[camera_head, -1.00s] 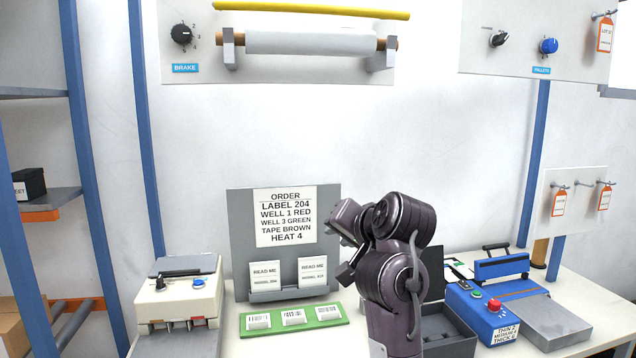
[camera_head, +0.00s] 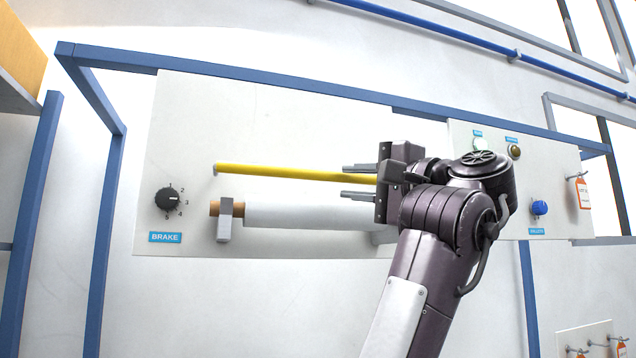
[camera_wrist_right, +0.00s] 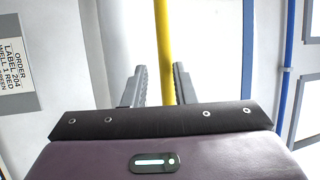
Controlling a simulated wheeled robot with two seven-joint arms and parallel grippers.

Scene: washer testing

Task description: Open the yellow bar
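The yellow bar (camera_head: 285,172) runs nearly level across the wall panel, just above the white roll, in the head view. Its right end is hidden behind my right gripper. My right gripper (camera_head: 348,181) is at the bar's right part, with its fingers pointing left, one above and one below the bar's line. In the right wrist view the bar (camera_wrist_right: 163,50) passes between the two open fingers (camera_wrist_right: 158,85), with a gap on each side. I cannot tell whether the fingers are level with it in depth. My left gripper is not in view.
The white roll (camera_head: 305,216) hangs on a bracket (camera_head: 225,220) just below the bar. A black BRAKE knob (camera_head: 169,199) sits left on the panel. A blue frame rail (camera_head: 300,88) crosses above.

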